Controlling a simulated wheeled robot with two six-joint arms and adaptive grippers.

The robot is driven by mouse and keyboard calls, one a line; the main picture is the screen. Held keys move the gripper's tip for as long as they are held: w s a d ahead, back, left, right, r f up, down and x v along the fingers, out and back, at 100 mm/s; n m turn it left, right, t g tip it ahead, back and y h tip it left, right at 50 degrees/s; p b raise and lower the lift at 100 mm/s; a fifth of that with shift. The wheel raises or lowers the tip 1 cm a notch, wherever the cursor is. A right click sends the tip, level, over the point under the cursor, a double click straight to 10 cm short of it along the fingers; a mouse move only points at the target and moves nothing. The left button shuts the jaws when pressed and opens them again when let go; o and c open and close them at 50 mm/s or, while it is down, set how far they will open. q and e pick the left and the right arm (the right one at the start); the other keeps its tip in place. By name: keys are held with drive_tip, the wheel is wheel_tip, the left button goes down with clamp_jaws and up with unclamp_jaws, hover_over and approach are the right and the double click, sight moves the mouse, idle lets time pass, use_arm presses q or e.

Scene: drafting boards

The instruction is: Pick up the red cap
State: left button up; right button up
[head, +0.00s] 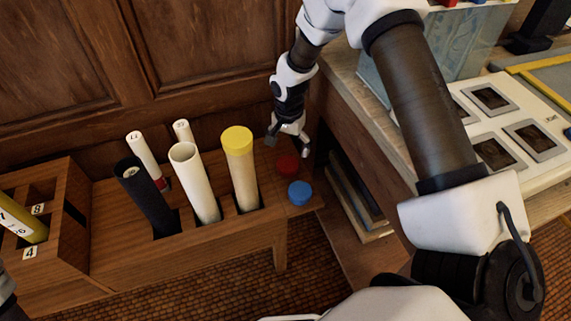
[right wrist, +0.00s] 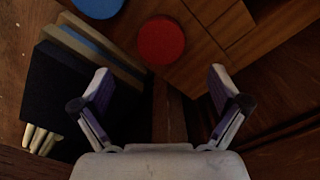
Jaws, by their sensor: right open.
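The red cap (head: 287,165) is a flat round disc on the right end of the wooden bench. It shows whole in the right wrist view (right wrist: 161,40), ahead of the fingers. My right gripper (head: 288,145) points down over the bench end, just behind and above the red cap. Its two fingers (right wrist: 158,85) are spread wide with nothing between them. The red cap lies apart from them, slightly beyond the gap in the wrist view.
A blue cap (head: 300,192) lies just in front of the red one. Left of them stand a white tube with a yellow cap (head: 237,140), an open white tube (head: 195,185) and a black tube (head: 148,200). A side table (head: 385,135) stands close on the right.

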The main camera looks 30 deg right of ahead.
sight(288, 164)
wheel_tip(288, 164, down, 7)
drive_tip(key=shift+w+f+b, duration=0.1)
drive_tip(key=shift+f+b, duration=0.1)
drive_tip(key=shift+b, duration=0.95)
drive_tip(key=shift+r, duration=0.15)
drive_tip(key=shift+c, duration=0.4)
drive_tip(key=c, duration=0.8)
